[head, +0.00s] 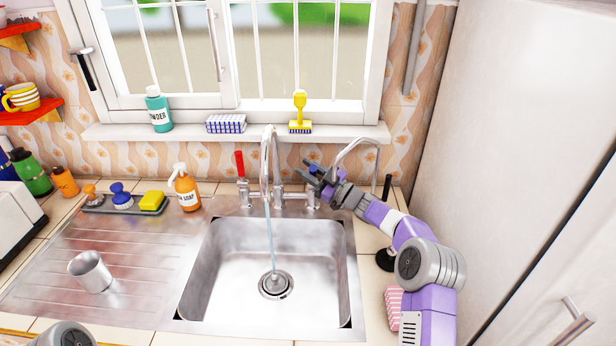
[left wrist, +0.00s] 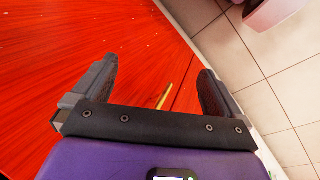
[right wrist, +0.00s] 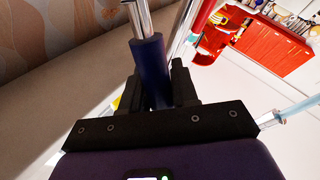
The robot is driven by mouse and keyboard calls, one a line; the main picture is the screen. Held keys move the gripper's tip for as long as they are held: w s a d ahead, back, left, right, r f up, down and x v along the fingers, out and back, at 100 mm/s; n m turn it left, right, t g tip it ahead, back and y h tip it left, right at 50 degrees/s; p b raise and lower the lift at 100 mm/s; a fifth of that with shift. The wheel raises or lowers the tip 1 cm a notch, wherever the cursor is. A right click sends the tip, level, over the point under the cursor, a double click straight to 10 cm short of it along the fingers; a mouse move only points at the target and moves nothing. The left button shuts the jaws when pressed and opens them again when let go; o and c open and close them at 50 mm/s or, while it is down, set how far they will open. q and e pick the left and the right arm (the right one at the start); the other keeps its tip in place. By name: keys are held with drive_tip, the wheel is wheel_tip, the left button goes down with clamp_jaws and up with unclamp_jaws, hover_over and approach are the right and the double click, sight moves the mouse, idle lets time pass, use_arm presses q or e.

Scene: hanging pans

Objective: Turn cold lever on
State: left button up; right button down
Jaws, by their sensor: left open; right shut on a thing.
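The cold lever is the dark blue cylinder (right wrist: 149,60) on a metal stem in the right wrist view. My right gripper (right wrist: 157,92) is shut on it, with a finger on each side. In the head view, my right gripper (head: 316,171) is at the right side of the tap (head: 267,165) and mostly hides the blue lever. The red lever (head: 240,163) stands upright on the tap's left side. A stream of water (head: 269,235) falls from the spout into the sink. My left gripper (left wrist: 158,95) is open and empty in front of a red surface.
The steel sink (head: 335,290) lies below the tap, with a metal cup (head: 90,271) on the drainboard at left. A thin curved spout (head: 362,141) rises beside my right gripper. A tall white cabinet (head: 500,120) bounds the right.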

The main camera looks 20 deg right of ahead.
drive_tip(key=shift+s+f, duration=0.1)
drive_tip(key=shift+s, duration=0.05)
idle(0.3)
drive_tip(key=c, duration=0.9)
unclamp_jaws()
drive_tip(key=shift+c, duration=0.2)
drive_tip(key=v, duration=0.7)
drive_tip(key=shift+s+d+p, duration=0.15)
drive_tip(key=shift+d+p, duration=0.05)
drive_tip(key=shift+p, duration=0.1)
drive_tip(key=shift+f, duration=0.1)
